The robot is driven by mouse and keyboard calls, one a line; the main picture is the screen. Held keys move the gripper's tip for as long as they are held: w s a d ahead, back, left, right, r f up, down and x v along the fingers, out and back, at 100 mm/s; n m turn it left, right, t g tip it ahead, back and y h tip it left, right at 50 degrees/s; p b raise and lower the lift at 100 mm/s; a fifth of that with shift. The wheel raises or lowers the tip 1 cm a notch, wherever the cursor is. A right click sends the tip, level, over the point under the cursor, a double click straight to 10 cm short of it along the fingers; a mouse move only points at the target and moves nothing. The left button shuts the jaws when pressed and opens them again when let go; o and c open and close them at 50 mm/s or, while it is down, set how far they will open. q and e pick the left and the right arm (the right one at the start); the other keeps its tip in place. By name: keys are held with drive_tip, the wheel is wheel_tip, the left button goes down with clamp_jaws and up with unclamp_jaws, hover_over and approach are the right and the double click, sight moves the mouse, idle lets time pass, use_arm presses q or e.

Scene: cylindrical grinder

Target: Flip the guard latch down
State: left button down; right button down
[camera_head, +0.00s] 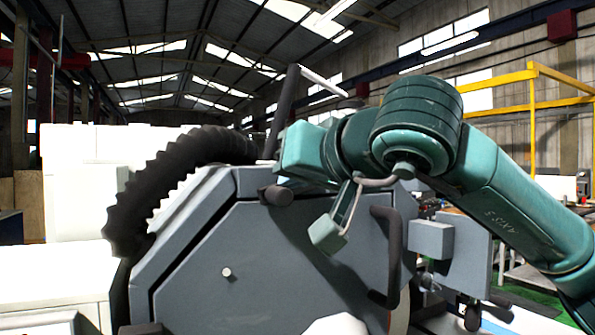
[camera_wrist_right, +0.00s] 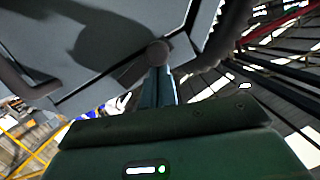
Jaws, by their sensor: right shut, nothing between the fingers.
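The grey machine guard (camera_head: 270,260) fills the middle of the head view. A short dark rounded peg (camera_head: 276,195) sticks out near its upper edge; it looks like the guard latch, though its full shape is hidden. In the right wrist view the peg (camera_wrist_right: 157,53) shows end-on, just beyond my fingertips. My right gripper (camera_head: 287,178) is at the guard's top edge, beside the peg. Its narrow fingers are together and empty in the wrist view (camera_wrist_right: 164,80). I cannot tell whether they touch the peg. My left gripper is not in view.
A curved dark handle (camera_head: 393,255) stands out from the guard at the right, below my right arm. A black ribbed hose (camera_head: 165,180) arches over the left side. A dark bar (camera_head: 283,110) rises behind the gripper. A grey box (camera_head: 431,239) sits further right.

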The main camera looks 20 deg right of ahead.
drive_tip(key=shift+a+f+n+h+b, duration=0.1)
drive_tip(key=shift+f+n+h+b, duration=0.35)
drive_tip(key=shift+f+n, duration=0.5)
use_arm(q)
drive_tip(key=b, duration=0.2)
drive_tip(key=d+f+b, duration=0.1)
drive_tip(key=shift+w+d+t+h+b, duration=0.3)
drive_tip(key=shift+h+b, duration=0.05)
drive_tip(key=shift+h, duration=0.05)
use_arm(e)
drive_tip(key=d+f+n+h, duration=0.1)
drive_tip(key=n, duration=0.1)
drive_tip(key=d+f+n+h, duration=0.1)
drive_tip(key=n, duration=0.2)
drive_tip(key=d+f+n+t+h, duration=0.1)
drive_tip(key=f+n, duration=0.1)
drive_tip(key=shift+w+f, duration=0.1)
drive_tip(key=shift+w, duration=0.2)
drive_tip(key=shift+n, duration=0.25)
